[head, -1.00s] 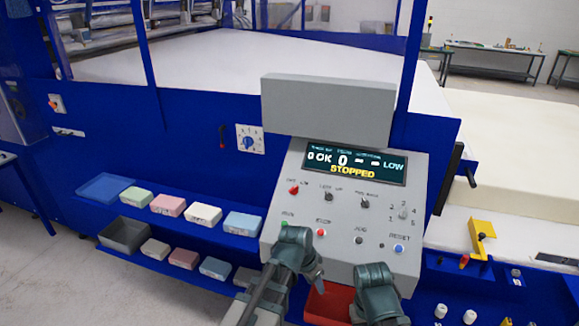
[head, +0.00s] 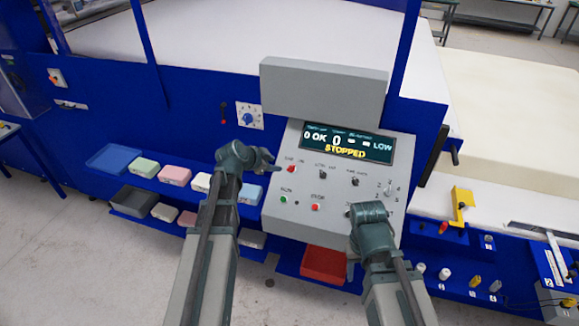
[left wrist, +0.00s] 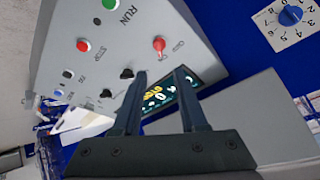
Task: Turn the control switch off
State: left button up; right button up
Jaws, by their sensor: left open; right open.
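The grey control panel (head: 333,170) has a screen (head: 347,143) that reads STOPPED. A red-handled switch (head: 291,169) sits at its upper left; I take it as the control switch, though its label is too small to read. In the left wrist view the red switch (left wrist: 158,43) lies just beyond the fingertips, between their lines. My left gripper (head: 272,164) is open and empty, close to the switch's left side; I see no clear contact. My right gripper (head: 352,212) is at the panel's lower right, hiding some lower controls.
Black knobs (head: 323,174) lie right of the red switch. A green RUN button (head: 283,199) and a red button (head: 315,207) are below. A blue dial (head: 249,118) is on the wall to the left. Shelves of foam blocks (head: 175,175) and a red bin (head: 324,264) are lower down.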

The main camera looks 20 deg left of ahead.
aim_at(291, 167)
pick_arm(q)
jog(key=b+x, duration=0.7)
jog(key=x, duration=0.4)
jog(key=shift+w+f, duration=0.1)
jog(key=shift+f, duration=0.15)
jog(key=shift+b+x, duration=0.5)
jog(key=shift+x, duration=0.25)
jog(key=shift+w+r, duration=0.1)
jog(key=shift+c, duration=0.2)
jog(key=shift+d, duration=0.1)
grip_shut()
